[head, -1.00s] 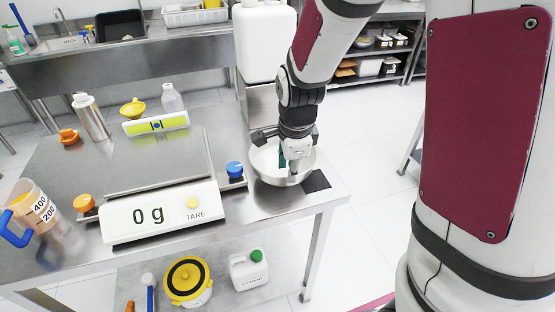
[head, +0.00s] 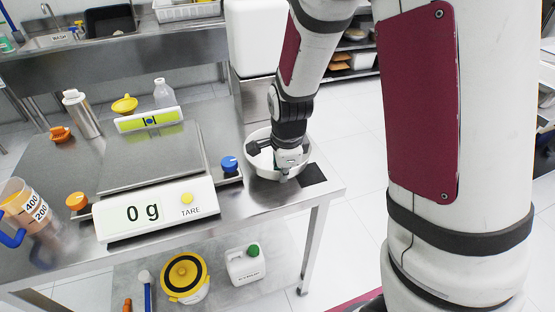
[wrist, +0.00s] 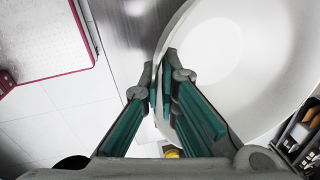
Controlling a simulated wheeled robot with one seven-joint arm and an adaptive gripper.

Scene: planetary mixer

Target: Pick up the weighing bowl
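The weighing bowl (head: 262,167) is a wide, pale round bowl at the right end of the steel table in the head view. It appears to rest upright on the tabletop. It fills the upper right of the wrist view (wrist: 240,60). My gripper (head: 284,172) points down at the bowl's near rim. In the wrist view, its teal-padded fingers (wrist: 162,84) are close together on either side of the rim, one inside the bowl and one outside, with the thin wall between them. The lower part of the rim is hidden behind the fingers.
A scale (head: 155,215) reading 0 g stands left of the bowl, with a blue-capped item (head: 229,164) between them. A dark pad (head: 313,175) lies right of the bowl near the table edge. A white container (head: 256,40) stands behind.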

